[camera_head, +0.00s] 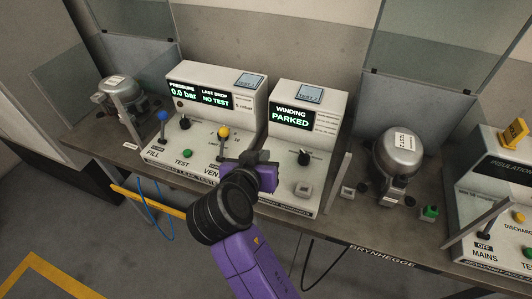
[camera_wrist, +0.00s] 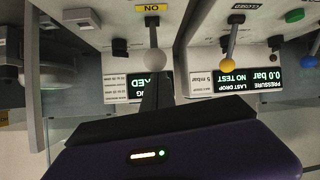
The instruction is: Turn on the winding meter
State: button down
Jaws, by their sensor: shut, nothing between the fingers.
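The winding meter (camera_head: 318,100) is a white console in the middle of the bench. Its lit display (camera_head: 292,118) reads "WINDING PARKED". In the upside-down wrist view, its lever with a pale ball knob (camera_wrist: 154,62) stands by a yellow "ON" label (camera_wrist: 150,8). My gripper (camera_head: 262,158) is shut and empty at the console's left front, hiding the lever in the head view. In the wrist view, my dark fingers (camera_wrist: 156,92) are right at the pale knob; whether they touch it I cannot tell. A black knob (camera_head: 304,157) and a pale square button (camera_head: 303,190) sit on the panel's right.
The leak tester (camera_head: 215,80) with a yellow-knobbed lever (camera_head: 223,132) and a blue-knobbed lever (camera_head: 162,116) stands close on the left. A metal compressor (camera_head: 400,150) is on the right, another (camera_head: 118,90) at far left. The insulation tester (camera_head: 490,180) is at far right.

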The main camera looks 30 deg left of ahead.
jog(key=shift+s+d+f, duration=0.1)
jog(key=shift+s+f, duration=0.15)
jog(key=shift+s, duration=0.25)
jog(key=shift+s+d+f+b, duration=0.1)
jog(key=shift+s+b, duration=0.2)
jog(key=shift+b, duration=0.1)
